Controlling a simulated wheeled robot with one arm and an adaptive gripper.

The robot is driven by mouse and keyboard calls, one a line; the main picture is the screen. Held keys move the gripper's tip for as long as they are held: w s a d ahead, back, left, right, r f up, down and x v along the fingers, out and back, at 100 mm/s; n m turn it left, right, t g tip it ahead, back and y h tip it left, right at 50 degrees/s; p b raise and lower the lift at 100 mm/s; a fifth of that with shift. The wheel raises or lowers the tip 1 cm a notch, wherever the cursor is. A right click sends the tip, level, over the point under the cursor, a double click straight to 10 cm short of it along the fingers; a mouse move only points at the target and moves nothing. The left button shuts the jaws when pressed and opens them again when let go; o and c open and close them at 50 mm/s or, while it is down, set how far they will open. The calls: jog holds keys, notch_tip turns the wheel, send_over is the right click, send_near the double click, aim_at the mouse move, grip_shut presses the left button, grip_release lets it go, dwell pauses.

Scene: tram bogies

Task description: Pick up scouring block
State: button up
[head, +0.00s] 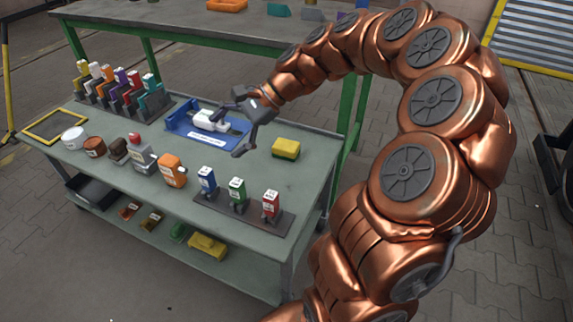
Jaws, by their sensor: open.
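A yellow block (286,148) with a greenish tint lies on the grey-green tabletop, right of the blue tray; it looks most like the scouring block, but no label can be read. My gripper (233,130) is open above the right part of the blue tray (183,128), to the left of the yellow block and apart from it. A white item (209,119) lies in the tray, partly hidden by my gripper. I cannot tell whether the fingers touch it.
Colored bottles (238,191) stand in a rack at the front right. An orange container (172,170), a grey one (141,156) and round tubs (74,138) line the front left. Upright colored tools (115,88) fill a back-left rack. A yellow frame (55,126) lies at the left end.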

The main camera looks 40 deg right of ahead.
jog(key=w+d+f+m+t+b, duration=0.2)
jog(key=w+d+f+m+b, duration=0.15)
jog(key=d+f, duration=0.35)
jog(key=w+d+f+m+t+b, duration=0.2)
jog(key=d+f+m+t+b, duration=0.1)
jog(key=d+f+m+b, duration=0.4)
jog(key=m+t+h+b, duration=0.2)
jog(key=m, duration=0.2)
send_near(286, 149)
jog(key=shift+n, duration=0.25)
jog(key=w+f, duration=0.3)
jog(key=shift+w+f, duration=0.15)
jog(key=shift+w, duration=0.1)
jog(key=shift+w+f, duration=0.1)
jog(key=shift+f, duration=0.1)
jog(key=shift+b+x, duration=2)
jog(key=shift+x, duration=1.15)
jog(key=shift+w+a+r, duration=0.1)
jog(key=shift+w+a, duration=0.2)
jog(key=shift+w, duration=0.2)
jog(key=shift+r, duration=0.1)
jog(key=c, duration=1.2)
